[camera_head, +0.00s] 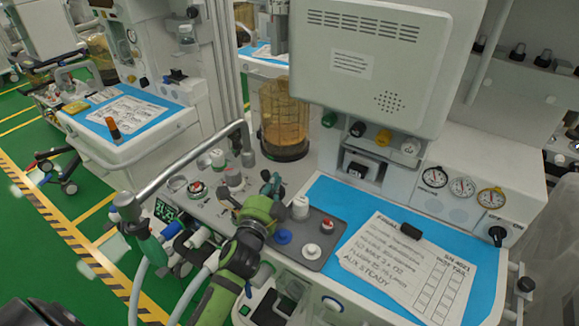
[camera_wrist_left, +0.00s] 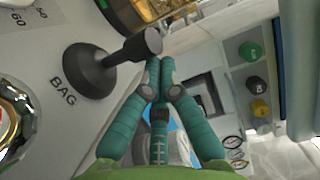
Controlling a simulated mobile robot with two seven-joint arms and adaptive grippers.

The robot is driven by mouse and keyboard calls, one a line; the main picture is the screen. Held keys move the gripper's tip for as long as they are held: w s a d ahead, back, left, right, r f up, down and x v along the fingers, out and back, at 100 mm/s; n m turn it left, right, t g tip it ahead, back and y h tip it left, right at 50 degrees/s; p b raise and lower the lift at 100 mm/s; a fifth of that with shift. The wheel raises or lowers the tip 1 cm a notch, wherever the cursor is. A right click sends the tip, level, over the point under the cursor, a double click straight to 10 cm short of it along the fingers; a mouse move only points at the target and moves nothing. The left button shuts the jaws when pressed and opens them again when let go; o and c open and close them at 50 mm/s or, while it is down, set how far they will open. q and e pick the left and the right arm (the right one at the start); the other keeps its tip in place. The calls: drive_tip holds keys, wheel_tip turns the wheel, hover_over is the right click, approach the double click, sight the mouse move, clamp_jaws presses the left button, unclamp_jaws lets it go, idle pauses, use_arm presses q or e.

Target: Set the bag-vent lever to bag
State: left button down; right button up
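The bag-vent lever (camera_wrist_left: 122,54) is a black arm on a round black base, with a thick knob at its free end. In the left wrist view its arm points up and right, away from the printed word BAG (camera_wrist_left: 62,90) beside its base. No VENT label shows. My left gripper (camera_wrist_left: 160,64) has its green fingers together with nothing between them. Its tips are just below and right of the lever knob; I cannot tell if they touch. In the head view the left gripper (camera_head: 271,184) is over the cart's grey panel. My right gripper is not in view.
An amber canister (camera_head: 283,118) stands behind the gripper. A metal pole arm (camera_head: 190,160) crosses to its left. A grey tray (camera_head: 312,250) with small caps and a blue mat (camera_head: 325,195) with a checklist (camera_head: 410,265) lie to the right, below a monitor housing (camera_head: 365,65).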

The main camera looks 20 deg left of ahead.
use_arm(q)
drive_tip(key=shift+a+f, duration=0.1)
drive_tip(key=shift+a, duration=0.05)
drive_tip(key=shift+s, duration=0.2)
drive_tip(key=s, duration=0.3)
drive_tip(key=s+d, duration=0.1)
drive_tip(key=s, duration=0.3)
drive_tip(key=s+d, duration=0.1)
drive_tip(key=s, duration=0.3)
drive_tip(key=shift+s+d, duration=0.15)
drive_tip(key=shift+s, duration=0.1)
